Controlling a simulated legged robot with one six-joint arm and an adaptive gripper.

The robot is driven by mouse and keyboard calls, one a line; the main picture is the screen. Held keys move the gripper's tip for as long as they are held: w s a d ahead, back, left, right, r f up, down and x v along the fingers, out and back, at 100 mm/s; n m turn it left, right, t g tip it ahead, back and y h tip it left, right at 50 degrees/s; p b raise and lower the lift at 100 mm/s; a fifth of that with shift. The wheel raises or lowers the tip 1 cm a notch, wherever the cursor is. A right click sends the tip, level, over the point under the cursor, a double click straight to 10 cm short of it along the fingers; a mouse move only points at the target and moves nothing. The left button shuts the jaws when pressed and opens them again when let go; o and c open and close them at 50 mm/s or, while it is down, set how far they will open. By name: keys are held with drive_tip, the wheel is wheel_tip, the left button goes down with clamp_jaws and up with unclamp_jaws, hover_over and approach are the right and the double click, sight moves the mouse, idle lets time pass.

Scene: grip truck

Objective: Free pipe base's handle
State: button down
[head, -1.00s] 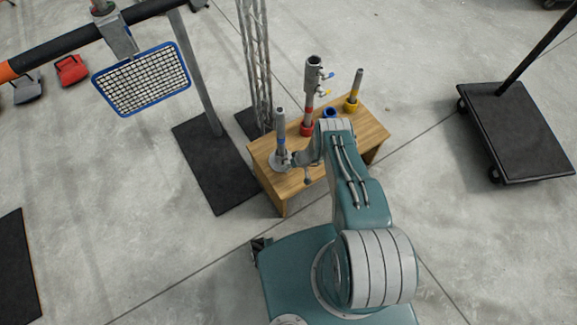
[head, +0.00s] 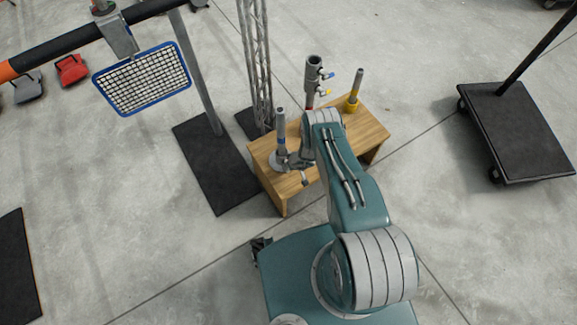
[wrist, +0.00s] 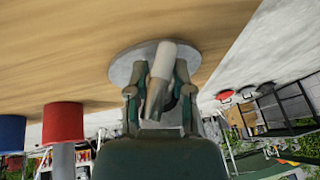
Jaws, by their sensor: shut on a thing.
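The pipe base (head: 281,160) is a round grey metal disc at the left end of the wooden bench, with an upright grey pipe (head: 281,128) on it, banded blue low down. In the wrist view, the disc (wrist: 122,70) lies against the wood beyond my fingers. A pale cylindrical handle (wrist: 164,58) with a darker grey lower part stands between the fingers. My gripper (wrist: 160,78) is shut on this handle. In the head view, my gripper (head: 297,162) is at the disc's right side, partly covered by my wrist. The exact finger contact is hard to see.
The wooden bench (head: 266,172) also bears a taller grey pipe with valves (head: 313,75) and a yellow-footed pipe (head: 353,103). Red (wrist: 63,122) and blue (wrist: 11,132) sockets are nearby in the wrist view. A truss tower (head: 257,65) stands behind.

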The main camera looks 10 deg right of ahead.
drive_tip(key=shift+w+r+h, duration=0.15)
drive_tip(key=shift+w+h, duration=0.05)
drive_tip(key=shift+h, duration=0.4)
drive_tip(key=shift+c, duration=2.4)
unclamp_jaws()
drive_tip(key=shift+s, duration=0.1)
drive_tip(key=v, duration=1.1)
drive_tip(key=shift+s+r, duration=0.3)
drive_tip(key=shift+o, duration=0.2)
drive_tip(key=shift+d, duration=0.1)
